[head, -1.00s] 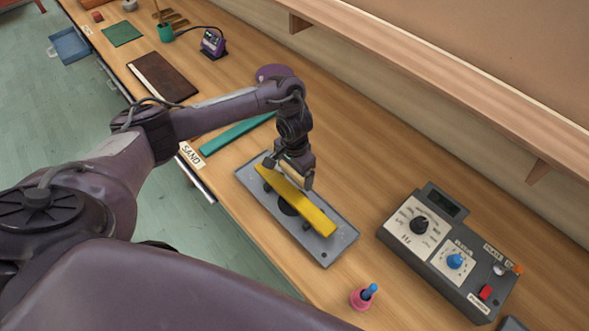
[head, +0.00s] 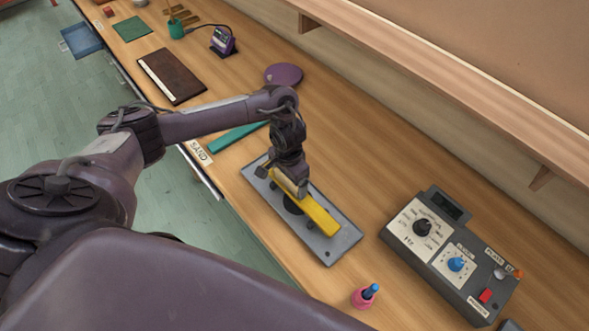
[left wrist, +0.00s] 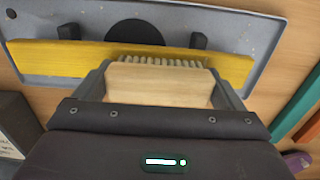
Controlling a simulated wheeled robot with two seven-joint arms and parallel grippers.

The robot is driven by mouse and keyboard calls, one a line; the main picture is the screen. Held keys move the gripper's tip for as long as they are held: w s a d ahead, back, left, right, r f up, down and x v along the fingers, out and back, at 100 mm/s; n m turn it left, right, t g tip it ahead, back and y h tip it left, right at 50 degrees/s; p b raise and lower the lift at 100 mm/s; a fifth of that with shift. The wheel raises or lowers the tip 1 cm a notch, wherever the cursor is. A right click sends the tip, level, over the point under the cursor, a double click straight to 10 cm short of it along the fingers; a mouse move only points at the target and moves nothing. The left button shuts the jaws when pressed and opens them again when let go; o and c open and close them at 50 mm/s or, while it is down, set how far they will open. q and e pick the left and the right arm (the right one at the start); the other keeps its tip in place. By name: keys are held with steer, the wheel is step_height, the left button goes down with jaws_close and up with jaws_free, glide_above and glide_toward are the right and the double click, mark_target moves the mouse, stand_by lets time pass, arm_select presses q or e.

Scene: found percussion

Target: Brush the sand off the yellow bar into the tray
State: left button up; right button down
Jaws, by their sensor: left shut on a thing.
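The yellow bar (head: 319,218) lies lengthwise above a grey tray (head: 343,246), on dark supports. In the left wrist view the bar (left wrist: 45,60) runs across the tray (left wrist: 265,20), and a round black disc shows beyond it. My left gripper (head: 283,180) is over the far half of the bar and hides part of it. It is shut on a pale wooden brush (left wrist: 160,84). The brush's bristles (left wrist: 160,61) overlap the bar in that view; I cannot tell whether they touch it. Sand on the bar is too fine to make out. My right gripper is out of view.
A grey control box (head: 450,258) with knobs stands to the right. A pink pot (head: 362,298) with a blue top is near the front edge. A teal bar (head: 235,136) and a purple disc (head: 284,75) lie beyond the tray. A SAND label (head: 200,151) marks the bench edge.

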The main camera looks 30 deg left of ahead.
arm_select(q)
steer(key=shift+s+a, duration=0.2)
steer(key=shift+s, duration=0.4)
steer(key=shift+s+a, duration=0.2)
steer(key=shift+s, duration=0.35)
step_height(320, 180, up, 5)
steer(key=shift+r, duration=0.1)
